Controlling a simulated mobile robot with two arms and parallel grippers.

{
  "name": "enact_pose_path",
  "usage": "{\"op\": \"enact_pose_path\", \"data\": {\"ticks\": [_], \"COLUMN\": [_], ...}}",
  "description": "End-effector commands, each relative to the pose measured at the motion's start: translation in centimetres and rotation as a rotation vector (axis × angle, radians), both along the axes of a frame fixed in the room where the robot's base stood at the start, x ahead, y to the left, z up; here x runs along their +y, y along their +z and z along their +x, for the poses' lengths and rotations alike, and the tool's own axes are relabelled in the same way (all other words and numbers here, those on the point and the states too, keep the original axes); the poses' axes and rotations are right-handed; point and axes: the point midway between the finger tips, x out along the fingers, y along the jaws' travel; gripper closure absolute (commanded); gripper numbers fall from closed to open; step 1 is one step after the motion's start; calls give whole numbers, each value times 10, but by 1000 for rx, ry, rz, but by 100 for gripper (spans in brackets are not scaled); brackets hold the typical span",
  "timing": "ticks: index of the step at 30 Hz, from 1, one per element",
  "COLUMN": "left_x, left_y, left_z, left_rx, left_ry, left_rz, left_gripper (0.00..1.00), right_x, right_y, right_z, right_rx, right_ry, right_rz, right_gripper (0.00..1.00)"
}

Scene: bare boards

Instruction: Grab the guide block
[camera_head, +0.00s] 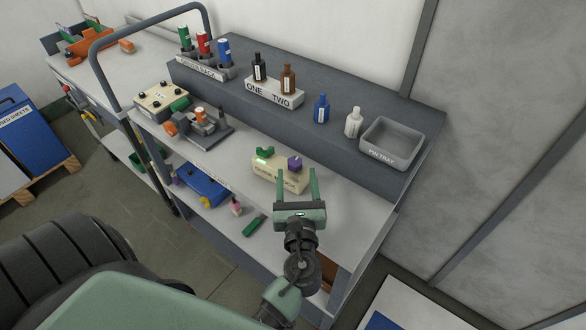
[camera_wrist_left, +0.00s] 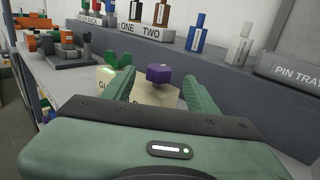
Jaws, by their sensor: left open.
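A cream block (camera_head: 266,173) with partly hidden lettering sits on the bench top, in front of the raised grey shelf. A green forked piece (camera_head: 264,153) and a purple knob (camera_head: 295,163) stand on top of it. In the left wrist view its label (camera_wrist_left: 106,78) starts with "GU"; the rest is hidden behind a finger. My left gripper (camera_head: 297,173) is open and empty at the block's right end. In the wrist view the purple knob (camera_wrist_left: 158,73) shows between the fingers (camera_wrist_left: 158,84), apart from both. My right gripper is not in view.
The raised shelf (camera_head: 330,150) behind carries several bottles, a block marked ONE TWO (camera_head: 273,94) and a grey pin tray (camera_head: 391,143). A fixture with orange parts (camera_head: 200,125) stands left. The bench top right of the block looks clear. A lower shelf holds a blue item (camera_head: 203,188).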

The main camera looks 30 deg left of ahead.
Motion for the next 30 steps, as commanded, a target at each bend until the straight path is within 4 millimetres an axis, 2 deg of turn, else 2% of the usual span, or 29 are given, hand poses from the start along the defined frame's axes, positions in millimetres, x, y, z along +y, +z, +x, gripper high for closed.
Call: {"op": "enact_pose_path", "data": {"ticks": [6,14,18,27,28,30], "left_x": [11,31,41,45,45,45], "left_y": [2,8,5,3,3,3], "left_z": [16,45,59,64,64,64], "left_rx": [-2,-1,1,0,0,0], "left_ry": [1,1,0,0,0,0], "left_rz": [1,2,1,-1,-1,-1], "left_gripper": [42,42,42,42,47,67], "right_x": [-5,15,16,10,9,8], "right_y": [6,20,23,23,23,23], "right_z": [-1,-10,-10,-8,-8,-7], "right_rx": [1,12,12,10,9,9], "right_ry": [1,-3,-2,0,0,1], "right_rz": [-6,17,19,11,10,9], "right_gripper": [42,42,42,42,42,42]}}
